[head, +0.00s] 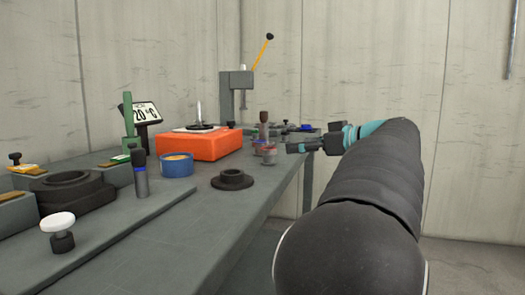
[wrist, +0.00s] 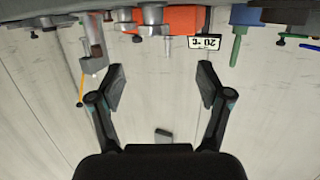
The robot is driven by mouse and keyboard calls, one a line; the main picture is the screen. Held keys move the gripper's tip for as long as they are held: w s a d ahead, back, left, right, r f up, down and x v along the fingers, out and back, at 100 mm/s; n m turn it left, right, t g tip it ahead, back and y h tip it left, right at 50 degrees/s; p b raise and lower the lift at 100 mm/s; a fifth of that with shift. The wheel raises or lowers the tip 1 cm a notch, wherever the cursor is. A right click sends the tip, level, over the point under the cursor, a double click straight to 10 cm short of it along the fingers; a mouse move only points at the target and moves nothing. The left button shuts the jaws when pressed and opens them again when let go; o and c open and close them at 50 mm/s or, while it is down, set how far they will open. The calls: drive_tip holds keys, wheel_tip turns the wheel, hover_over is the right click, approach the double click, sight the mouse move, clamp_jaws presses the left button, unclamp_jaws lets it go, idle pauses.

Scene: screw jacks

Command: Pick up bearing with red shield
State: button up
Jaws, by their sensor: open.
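I cannot clearly make out a bearing with a red shield in either view. A small grey part with a reddish band (head: 269,153) stands near the bench's right edge in the head view, too small to identify. My gripper (head: 293,148) is to the right of that part, beyond the bench edge, apart from it. In the wrist view my gripper (wrist: 161,85) is open, with nothing between its fingers. That view is upside down, with the bench along the top.
The grey bench (head: 200,220) holds an orange block (head: 200,147), a blue ring-shaped container (head: 177,165), a black flanged ring (head: 232,180) and a temperature display (head: 146,113). A press with a yellow lever (head: 237,82) stands at the back. Bare bench lies at the front.

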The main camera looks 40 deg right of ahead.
sight(269, 148)
drive_tip(key=x, duration=0.4)
drive_tip(key=p+x, duration=0.1)
drive_tip(key=x, duration=0.7)
drive_tip(key=shift+d+f, duration=0.3)
drive_tip(key=shift+d, duration=0.1)
drive_tip(key=shift+s, duration=0.1)
drive_tip(key=c, duration=1.3)
drive_tip(key=shift+r, duration=0.1)
wheel_tip(269, 148, up, 28)
drive_tip(key=p, duration=0.6)
drive_tip(key=shift+p, duration=0.35)
